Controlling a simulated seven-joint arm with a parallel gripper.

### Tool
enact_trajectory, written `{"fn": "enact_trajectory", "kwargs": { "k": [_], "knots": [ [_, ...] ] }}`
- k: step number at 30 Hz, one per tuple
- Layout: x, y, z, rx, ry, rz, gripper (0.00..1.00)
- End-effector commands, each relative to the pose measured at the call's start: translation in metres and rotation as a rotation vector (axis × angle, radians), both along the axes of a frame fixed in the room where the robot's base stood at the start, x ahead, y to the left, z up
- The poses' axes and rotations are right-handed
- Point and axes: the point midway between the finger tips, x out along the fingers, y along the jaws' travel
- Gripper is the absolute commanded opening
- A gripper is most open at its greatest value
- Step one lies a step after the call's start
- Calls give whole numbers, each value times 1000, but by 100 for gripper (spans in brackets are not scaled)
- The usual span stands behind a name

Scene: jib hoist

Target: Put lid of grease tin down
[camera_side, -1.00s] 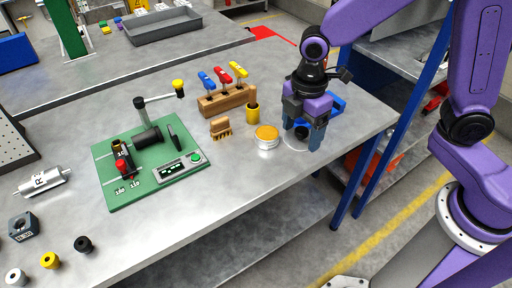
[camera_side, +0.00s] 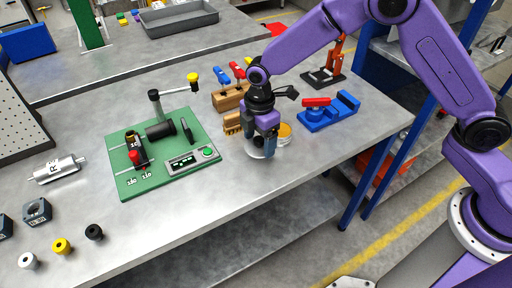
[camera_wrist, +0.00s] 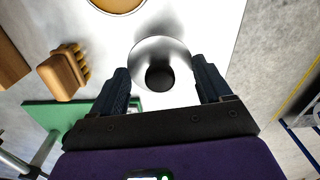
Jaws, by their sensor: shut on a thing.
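My gripper (camera_side: 262,150) is shut on the lid of the grease tin, a pale round disc with a dark centre. The lid (camera_wrist: 148,50) shows between my two fingers in the wrist view, and the fingers partly hide it in the side view. The open grease tin (camera_side: 285,131), with yellow-orange grease inside, stands just behind and to the right of my gripper. Its edge also shows at the top of the wrist view (camera_wrist: 117,3). The lid is low over the bench near its front edge. I cannot tell whether it touches the bench.
A wooden brush (camera_side: 232,123) and a wooden rack (camera_side: 229,98) with coloured-handled tools stand behind and left. A green fixture board (camera_side: 135,180) lies left. A blue block with a red part (camera_side: 318,117) sits right. The bench front (camera_side: 225,205) is bare.

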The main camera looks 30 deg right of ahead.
Motion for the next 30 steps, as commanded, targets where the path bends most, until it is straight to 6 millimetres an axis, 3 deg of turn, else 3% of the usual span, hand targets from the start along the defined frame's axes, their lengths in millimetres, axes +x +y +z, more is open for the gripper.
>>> {"fn": "enact_trajectory", "kwargs": {
  "k": [7,13,26,27,29,30],
  "knots": [
    [10,5,-14,0,1,0,49],
    [8,5,-39,0,1,0,49],
    [8,5,-45,0,0,0,49],
    [8,5,-45,0,0,0,81],
    [8,5,-45,0,0,0,100],
    [8,5,-45,0,0,0,100]
  ]
}}
